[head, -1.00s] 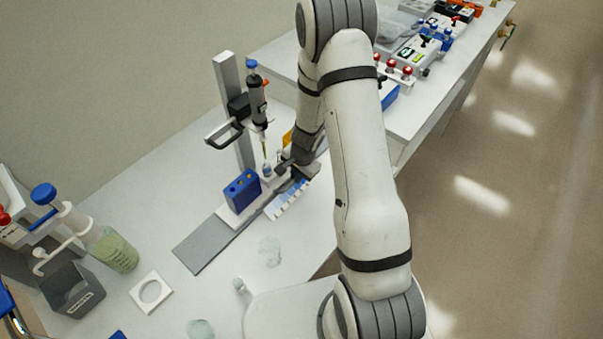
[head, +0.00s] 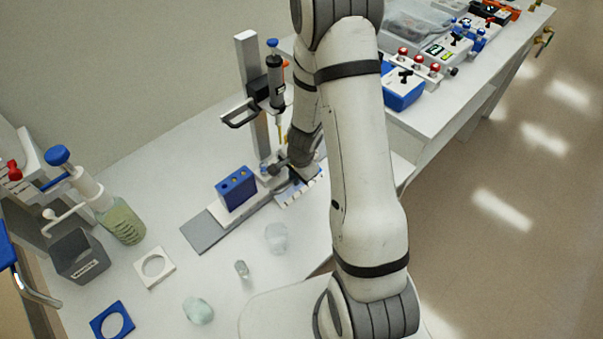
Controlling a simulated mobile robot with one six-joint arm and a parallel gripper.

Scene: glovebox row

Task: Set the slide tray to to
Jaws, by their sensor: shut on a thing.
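The slide tray (head: 228,217) is a pale carriage on a grey flat rail (head: 203,236), below a pipette stand. It carries a blue block (head: 237,189) with holes at its left part and a small vial with a bluish top (head: 264,168) at its right part. My gripper (head: 284,166) is at the tray's right end, beside the vial, and is shut on the tray. The fingers are small and partly hidden by my arm, so the exact grip is unclear. A pale strip with blue marks (head: 298,190) lies along the front right of the rail.
The pipette (head: 275,80) hangs on its post (head: 255,100) above the tray. Clear lumps (head: 277,238), a small vial (head: 242,269), a white ring plate (head: 155,267) and a blue ring plate (head: 112,321) lie in front. A dispenser bottle (head: 122,222) stands left.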

